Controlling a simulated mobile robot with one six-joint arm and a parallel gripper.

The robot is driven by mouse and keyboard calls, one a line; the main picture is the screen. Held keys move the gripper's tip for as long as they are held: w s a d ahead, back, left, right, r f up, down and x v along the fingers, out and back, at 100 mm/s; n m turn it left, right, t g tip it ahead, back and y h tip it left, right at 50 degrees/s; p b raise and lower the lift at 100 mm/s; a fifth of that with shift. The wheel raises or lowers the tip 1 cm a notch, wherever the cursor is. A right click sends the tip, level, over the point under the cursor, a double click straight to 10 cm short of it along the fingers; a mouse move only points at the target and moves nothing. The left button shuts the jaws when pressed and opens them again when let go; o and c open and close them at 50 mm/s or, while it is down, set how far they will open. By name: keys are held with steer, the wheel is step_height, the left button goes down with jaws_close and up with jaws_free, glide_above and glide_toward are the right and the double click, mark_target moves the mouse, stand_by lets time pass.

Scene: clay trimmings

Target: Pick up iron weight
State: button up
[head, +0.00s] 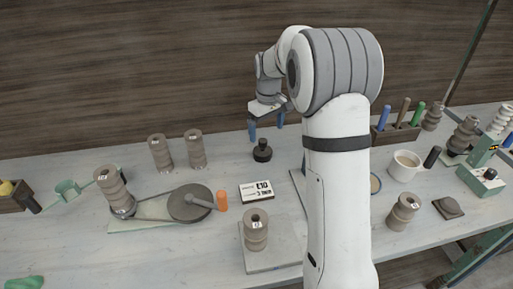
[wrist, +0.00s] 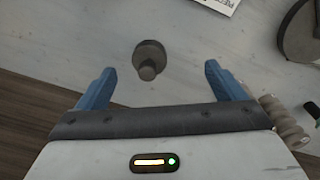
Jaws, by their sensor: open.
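The iron weight (head: 262,151) is a small dark piece with a round base and a knob on top. It stands upright on the pale table, near the back. My gripper (head: 267,130) is above it and slightly behind, with blue fingers pointing down, open and empty. In the wrist view the weight (wrist: 150,58) lies between the lines of the two fingers and beyond their tips, apart from both. My gripper (wrist: 158,80) touches nothing there. My arm hides part of the table to the right of the weight in the head view.
A white printed card (head: 257,191) lies in front of the weight. Two ribbed clay pieces (head: 196,149) stand to its left, near a grey disc (head: 190,203) with an orange handle (head: 222,200). A white cup (head: 405,165) is at the right. The table around the weight is clear.

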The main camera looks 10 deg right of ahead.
steer(key=n, duration=0.1)
glide_above(263, 146)
steer(key=w, duration=0.2)
steer(key=shift+g, duration=0.3)
step_height(263, 146, down, 6)
steer(key=shift+r+p, duration=0.1)
steer(key=shift+p, duration=0.2)
steer(key=f, duration=0.4)
steer(key=f+p, duration=0.1)
steer(key=f, duration=0.2)
steer(key=shift+s+d+f+p, duration=0.15)
steer(key=shift+s+f+p, duration=0.05)
steer(key=shift+f+p, duration=0.15)
steer(key=shift+c, duration=0.2)
jaws_close()
steer(key=shift+w+r, duration=0.1)
steer(key=shift+r, duration=0.05)
